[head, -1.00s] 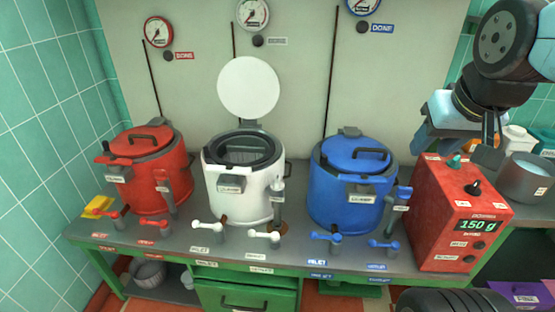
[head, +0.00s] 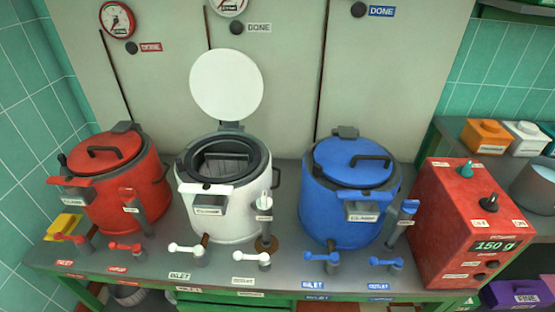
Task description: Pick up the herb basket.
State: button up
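I cannot clearly make out a herb basket. The white kettle (head: 225,208) stands in the middle of the bench with its round white lid (head: 226,85) raised. Inside its dark rim something grey with upright lines shows, and I cannot tell whether it is a basket. A grey round container (head: 128,294) on the shelf under the bench is mostly hidden by the bench's front edge. My gripper is not in view.
A closed red kettle (head: 115,190) stands left and a closed blue kettle (head: 345,210) right, with taps along the front. A red box (head: 450,225) reading 150 g stands at the bench's right end. Orange (head: 485,137) and white (head: 524,138) containers and a grey pot (head: 540,187) are beyond it.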

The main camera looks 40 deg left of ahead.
aim_at(224, 165)
jog(key=z, duration=0.6)
jog(key=k, duration=1.95)
jog(key=u, duration=1.7)
jog(key=i, duration=1.7)
jog(key=z, duration=0.05)
